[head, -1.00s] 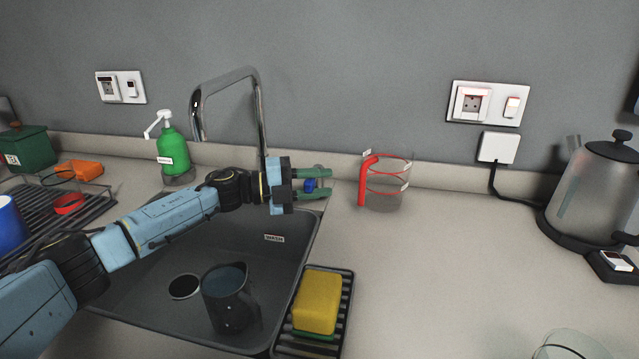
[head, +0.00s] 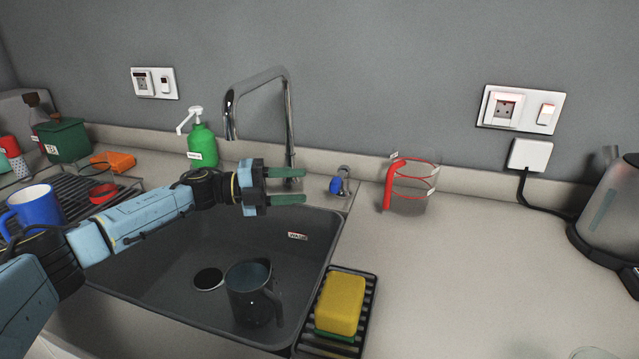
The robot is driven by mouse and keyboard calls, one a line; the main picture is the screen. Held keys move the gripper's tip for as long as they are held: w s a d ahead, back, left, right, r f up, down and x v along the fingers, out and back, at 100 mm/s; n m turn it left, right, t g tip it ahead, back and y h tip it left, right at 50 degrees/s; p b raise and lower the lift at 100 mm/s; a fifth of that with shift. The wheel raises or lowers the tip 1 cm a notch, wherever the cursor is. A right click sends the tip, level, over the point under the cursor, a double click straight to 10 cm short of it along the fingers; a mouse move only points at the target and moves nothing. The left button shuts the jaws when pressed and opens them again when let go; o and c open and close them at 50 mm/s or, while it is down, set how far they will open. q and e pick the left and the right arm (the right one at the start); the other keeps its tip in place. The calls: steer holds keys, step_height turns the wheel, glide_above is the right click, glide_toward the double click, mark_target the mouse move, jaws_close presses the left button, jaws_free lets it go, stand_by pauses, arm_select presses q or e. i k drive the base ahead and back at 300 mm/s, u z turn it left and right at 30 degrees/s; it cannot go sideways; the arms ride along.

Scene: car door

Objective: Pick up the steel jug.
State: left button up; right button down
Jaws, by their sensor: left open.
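The steel jug (head: 249,290) is a dark grey metal jug with a handle on its right side. It stands upright in the sink basin, just right of the drain. My left gripper (head: 304,186) is above the far part of the sink, near the base of the tap. Its two green fingers point right and are apart, with nothing between them. It is above and behind the jug, not touching it. My right gripper is not in view.
The tap (head: 288,120) rises behind my left gripper. A yellow sponge (head: 341,303) lies on a black rack (head: 364,318) right of the sink. A red-handled glass measuring cup (head: 411,186) and a kettle (head: 612,220) stand on the right counter. The counter between is clear.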

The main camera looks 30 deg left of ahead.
mark_target(249, 282)
steer(key=k, duration=2)
